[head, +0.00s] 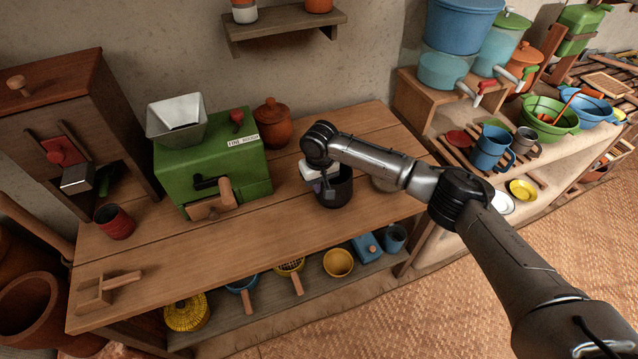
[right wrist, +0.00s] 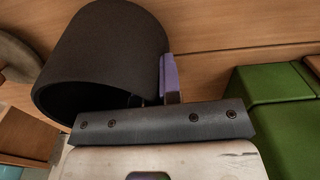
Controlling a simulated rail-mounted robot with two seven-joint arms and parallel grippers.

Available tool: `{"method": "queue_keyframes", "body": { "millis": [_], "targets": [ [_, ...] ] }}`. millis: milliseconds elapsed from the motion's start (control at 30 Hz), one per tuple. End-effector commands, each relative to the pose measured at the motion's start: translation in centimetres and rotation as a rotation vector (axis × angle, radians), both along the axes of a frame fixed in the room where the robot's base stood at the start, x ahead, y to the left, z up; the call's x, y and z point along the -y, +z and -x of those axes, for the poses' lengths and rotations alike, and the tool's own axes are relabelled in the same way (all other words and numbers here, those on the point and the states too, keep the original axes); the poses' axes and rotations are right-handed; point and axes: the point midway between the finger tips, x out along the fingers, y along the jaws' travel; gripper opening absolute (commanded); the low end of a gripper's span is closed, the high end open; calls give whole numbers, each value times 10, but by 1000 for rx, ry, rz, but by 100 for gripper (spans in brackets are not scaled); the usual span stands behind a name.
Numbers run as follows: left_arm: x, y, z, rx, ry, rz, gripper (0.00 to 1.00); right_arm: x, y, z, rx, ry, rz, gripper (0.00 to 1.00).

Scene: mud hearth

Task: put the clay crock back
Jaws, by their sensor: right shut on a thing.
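A dark, open-topped round pot (head: 336,190) is at the middle of the wooden worktop, right of the green mill. My right gripper (head: 324,190) reaches down over it and is shut on its wall. In the right wrist view the dark pot (right wrist: 100,55) fills the upper left, with a purple finger pad (right wrist: 169,78) against its side. I cannot tell whether its base touches the worktop. A reddish-brown lidded clay pot (head: 272,124) stands upright at the back, beside the mill. My left gripper is not in view.
The green mill (head: 215,165) with its hopper stands left of the held pot. A red cup (head: 115,221) and a wooden tool (head: 105,288) are at the left. A greyish round thing (head: 384,184) is partly behind my arm. The worktop's front strip is mostly clear.

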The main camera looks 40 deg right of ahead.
Motion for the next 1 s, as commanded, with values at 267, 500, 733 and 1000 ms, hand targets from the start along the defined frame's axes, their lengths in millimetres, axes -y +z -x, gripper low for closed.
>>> {"method": "queue_keyframes", "body": {
  "millis": [267, 500, 733, 1000],
  "targets": [
    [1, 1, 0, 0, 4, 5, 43, 0, -2, 0, -1, 0, 0, 26],
    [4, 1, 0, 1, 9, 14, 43, 0, -1, 0, -1, 0, 0, 30],
    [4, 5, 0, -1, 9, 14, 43, 0, 18, 0, 1, 1, -1, 30],
    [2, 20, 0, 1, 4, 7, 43, 0, 69, 0, 1, 1, -1, 30]
  ]
}}
